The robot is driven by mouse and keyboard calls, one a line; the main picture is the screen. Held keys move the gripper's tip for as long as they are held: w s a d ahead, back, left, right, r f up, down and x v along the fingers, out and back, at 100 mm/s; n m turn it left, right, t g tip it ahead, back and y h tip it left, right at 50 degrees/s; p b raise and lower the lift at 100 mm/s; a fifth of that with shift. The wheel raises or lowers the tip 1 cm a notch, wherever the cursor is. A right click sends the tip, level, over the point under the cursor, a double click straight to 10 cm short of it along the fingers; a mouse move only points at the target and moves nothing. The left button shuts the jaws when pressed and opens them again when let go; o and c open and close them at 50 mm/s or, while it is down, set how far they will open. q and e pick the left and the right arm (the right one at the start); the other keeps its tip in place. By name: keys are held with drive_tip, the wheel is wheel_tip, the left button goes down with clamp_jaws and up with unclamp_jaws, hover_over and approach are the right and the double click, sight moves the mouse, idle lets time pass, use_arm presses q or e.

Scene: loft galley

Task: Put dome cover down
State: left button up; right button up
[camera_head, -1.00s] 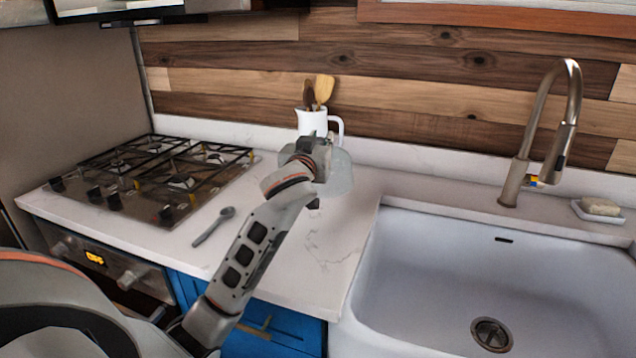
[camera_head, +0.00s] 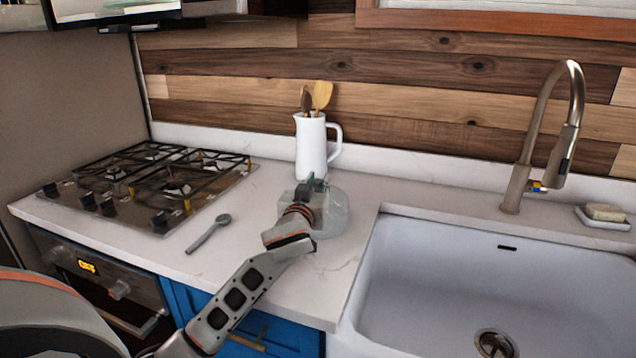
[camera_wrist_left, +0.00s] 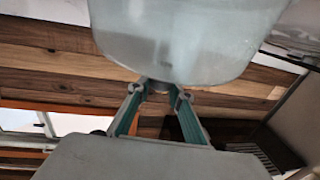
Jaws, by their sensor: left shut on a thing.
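The dome cover (camera_head: 334,215) is a clear, glassy dome over the white counter, just in front of the white pitcher. My left gripper (camera_head: 312,186) is at its top, partly hidden by my own wrist. In the left wrist view the dome cover (camera_wrist_left: 180,40) fills the upper middle, and the fingers of my left gripper (camera_wrist_left: 158,88) are shut on its small knob. The dome looks upright and very low over the counter; I cannot tell whether its rim touches. My right gripper is not in view.
The white pitcher (camera_head: 311,150) with wooden utensils stands close behind the dome. A grey spoon (camera_head: 208,234) lies on the counter (camera_head: 262,262) to the left, near the gas hob (camera_head: 150,185). The white sink (camera_head: 450,290) with its tap (camera_head: 522,170) is to the right.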

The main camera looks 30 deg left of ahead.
use_arm(q)
drive_tip(key=o, duration=1)
drive_tip(key=shift+f, duration=0.1)
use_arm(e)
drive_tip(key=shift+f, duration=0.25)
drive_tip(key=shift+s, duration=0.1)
use_arm(q)
drive_tip(key=v, duration=1.2)
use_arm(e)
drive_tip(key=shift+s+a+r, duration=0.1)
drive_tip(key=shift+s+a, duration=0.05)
use_arm(q)
drive_tip(key=shift+p, duration=0.3)
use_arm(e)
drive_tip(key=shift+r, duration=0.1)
